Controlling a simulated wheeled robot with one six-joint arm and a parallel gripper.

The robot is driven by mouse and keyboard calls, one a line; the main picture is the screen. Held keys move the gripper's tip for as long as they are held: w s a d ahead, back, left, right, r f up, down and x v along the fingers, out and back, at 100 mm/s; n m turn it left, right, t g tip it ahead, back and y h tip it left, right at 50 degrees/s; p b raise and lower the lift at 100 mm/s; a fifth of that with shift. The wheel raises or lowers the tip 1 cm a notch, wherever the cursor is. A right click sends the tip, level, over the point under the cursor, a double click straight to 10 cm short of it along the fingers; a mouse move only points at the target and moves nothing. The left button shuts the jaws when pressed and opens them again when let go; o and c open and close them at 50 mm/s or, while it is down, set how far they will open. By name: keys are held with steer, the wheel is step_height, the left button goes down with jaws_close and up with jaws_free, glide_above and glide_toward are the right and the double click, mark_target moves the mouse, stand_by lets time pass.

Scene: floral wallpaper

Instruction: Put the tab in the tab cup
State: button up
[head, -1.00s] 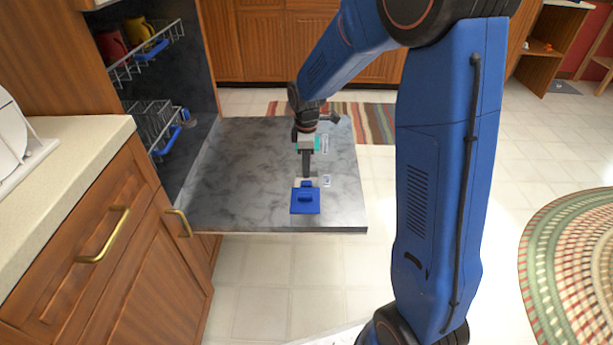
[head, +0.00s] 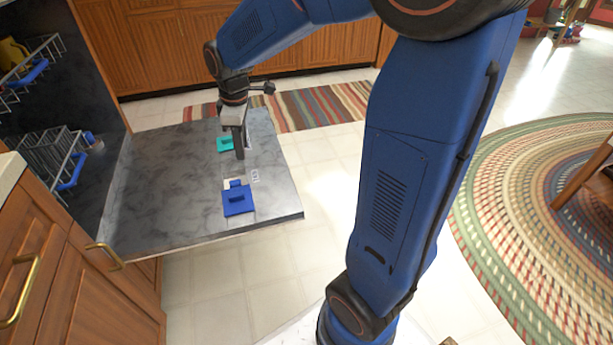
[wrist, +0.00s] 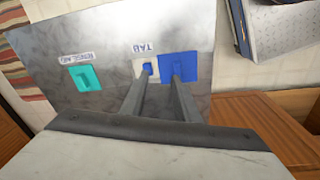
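The tab cup is a small white recess on the inner face of the open dishwasher door, beside the word TAB; its pale edge shows in the wrist view (wrist: 139,68) and in the head view (head: 227,184). A small blue piece (wrist: 147,68), also in the head view (head: 235,183), appears at the recess; I cannot tell whether it is the tab or part of the lid. A square blue lid (wrist: 190,65) lies beside the cup, also in the head view (head: 238,204). My gripper (wrist: 155,79) is open above the door near the cup, nothing visible between its fingers (head: 240,157).
The dishwasher door (head: 180,190) lies flat. A teal rinse aid cap (wrist: 87,78) is on it, also in the head view (head: 225,144). Racks (head: 50,160) stand inside the dishwasher. A wooden cabinet (head: 60,270) stands at the near left. Open floor lies right of the door.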

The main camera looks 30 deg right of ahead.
steer(key=s+d+r+m+t, duration=0.2)
steer(key=s+m, duration=0.3)
steer(key=s, duration=0.8)
steer(key=s+d+r+m+t, duration=0.1)
steer(key=s+m, duration=0.5)
steer(key=s, duration=0.7)
step_height(320, 180, up, 2)
steer(key=shift+d+r+t, duration=0.25)
steer(key=shift+d+t, duration=0.15)
steer(key=shift+d, duration=0.45)
steer(key=shift+s, duration=0.1)
